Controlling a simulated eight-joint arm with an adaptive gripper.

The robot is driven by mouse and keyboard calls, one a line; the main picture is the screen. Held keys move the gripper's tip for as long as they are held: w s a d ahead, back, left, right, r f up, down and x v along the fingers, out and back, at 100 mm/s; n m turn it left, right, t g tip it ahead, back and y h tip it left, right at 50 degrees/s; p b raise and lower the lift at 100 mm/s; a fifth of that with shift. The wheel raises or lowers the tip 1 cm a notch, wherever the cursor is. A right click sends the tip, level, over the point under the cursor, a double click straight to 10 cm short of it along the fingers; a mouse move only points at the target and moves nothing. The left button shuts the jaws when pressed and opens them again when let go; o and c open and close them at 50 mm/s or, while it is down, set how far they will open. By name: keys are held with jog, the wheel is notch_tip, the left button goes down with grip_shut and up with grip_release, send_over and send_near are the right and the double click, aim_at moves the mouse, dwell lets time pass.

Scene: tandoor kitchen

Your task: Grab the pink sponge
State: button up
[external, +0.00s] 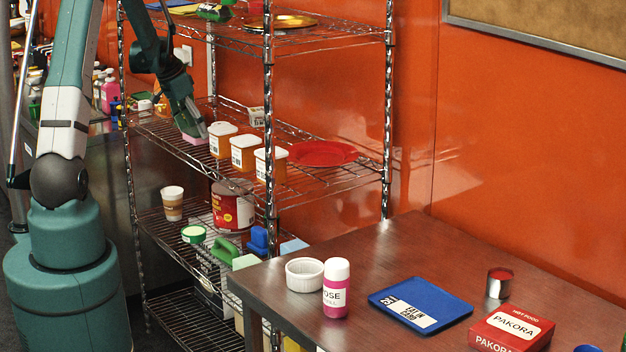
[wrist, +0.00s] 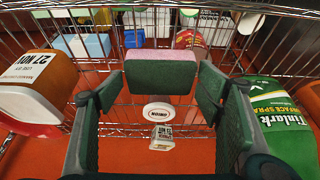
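The pink sponge (wrist: 161,54) lies on the middle wire shelf, with a pink strip and a dark green face showing in the wrist view. In the external view a small pink part of the sponge (external: 193,139) shows just under my fingertips. My gripper (wrist: 160,88) is open, with one finger on each side of the sponge and close to its two ends. I cannot tell whether the pads touch it. In the external view my gripper (external: 194,131) points down at the shelf.
Orange tubs with white lids (external: 222,140) stand to the right of the sponge, and one tub (wrist: 38,82) is left of my fingers in the wrist view. A green spray package (wrist: 275,120) is close to my right finger. Chrome shelf posts (external: 268,110) are nearby.

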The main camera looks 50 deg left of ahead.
jog(key=c, duration=0.3)
jog(key=shift+r, duration=0.15)
jog(key=shift+r, duration=0.55)
jog(key=shift+s, duration=0.4)
jog(key=s, duration=1.7)
jog(key=shift+s, duration=0.25)
